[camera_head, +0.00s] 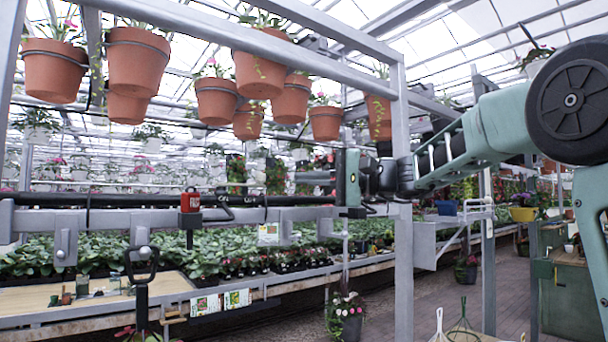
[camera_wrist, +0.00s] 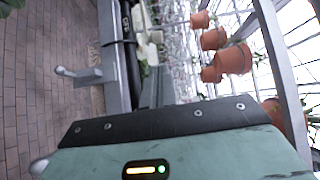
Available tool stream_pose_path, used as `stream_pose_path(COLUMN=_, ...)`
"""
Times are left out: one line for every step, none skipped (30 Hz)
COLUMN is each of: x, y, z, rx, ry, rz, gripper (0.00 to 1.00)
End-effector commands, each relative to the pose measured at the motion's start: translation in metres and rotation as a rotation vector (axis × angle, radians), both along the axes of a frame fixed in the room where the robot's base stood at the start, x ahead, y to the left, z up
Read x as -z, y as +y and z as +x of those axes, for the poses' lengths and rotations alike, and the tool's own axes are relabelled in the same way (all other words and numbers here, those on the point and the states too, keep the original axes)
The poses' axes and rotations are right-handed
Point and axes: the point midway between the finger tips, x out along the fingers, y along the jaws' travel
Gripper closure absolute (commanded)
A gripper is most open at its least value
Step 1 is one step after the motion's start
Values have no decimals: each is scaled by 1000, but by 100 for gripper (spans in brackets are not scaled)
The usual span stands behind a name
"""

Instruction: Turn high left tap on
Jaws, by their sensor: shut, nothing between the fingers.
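A black pipe (camera_head: 130,220) runs along the grey rail in the head view. A small red fitting (camera_head: 190,201) sits on it at left, with a dark stem below and a black curved piece beside it; I cannot tell for sure whether this is the tap or how it is set. My gripper (camera_head: 312,181) reaches in from the right at about the pipe's height, well to the right of the red fitting. Its fingers are shut and empty. The pipe also shows in the wrist view (camera_wrist: 130,58), beyond my teal gripper body; no red fitting is clear there.
Terracotta pots (camera_head: 55,72) hang above the rail. A grey upright post (camera_head: 403,255) stands just right of my gripper. Brick floor (camera_wrist: 45,110) shows in the wrist view.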

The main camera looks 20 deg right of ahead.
Motion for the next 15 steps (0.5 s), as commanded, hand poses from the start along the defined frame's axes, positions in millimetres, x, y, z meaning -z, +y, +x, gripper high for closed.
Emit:
stream_pose_path(x=-6, y=8, z=5, rx=-3, ry=3, rz=2, gripper=100)
stream_pose_path(x=-6, y=13, z=9, rx=-3, ry=3, rz=2, gripper=100)
stream_pose_path(x=-6, y=19, z=13, rx=-4, ry=3, rz=2, gripper=100)
stream_pose_path(x=-6, y=24, z=16, rx=-4, ry=4, rz=3, gripper=100)
stream_pose_path(x=-6, y=28, z=19, rx=-4, ry=5, rz=2, gripper=100)
stream_pose_path(x=-6, y=34, z=23, rx=-3, ry=3, rz=1, gripper=100)
stream_pose_path(x=-6, y=38, z=26, rx=-4, ry=4, rz=1, gripper=100)
stream_pose_path(x=-5, y=42, z=29, rx=-3, ry=4, rz=1, gripper=100)
stream_pose_path(x=-5, y=47, z=32, rx=-3, ry=4, rz=1, gripper=100)
stream_pose_path(x=-5, y=49, z=34, rx=-2, ry=4, rz=1, gripper=100)
stream_pose_path(x=-5, y=52, z=36, rx=-1, ry=4, rz=1, gripper=100)
stream_pose_path(x=-4, y=55, z=38, rx=-2, ry=3, rz=1, gripper=100)
stream_pose_path(x=-3, y=57, z=40, rx=-2, ry=2, rz=0, gripper=100)
stream_pose_path(x=-3, y=59, z=41, rx=-2, ry=3, rz=-1, gripper=100)
stream_pose_path(x=-2, y=61, z=42, rx=-1, ry=3, rz=-1, gripper=100)
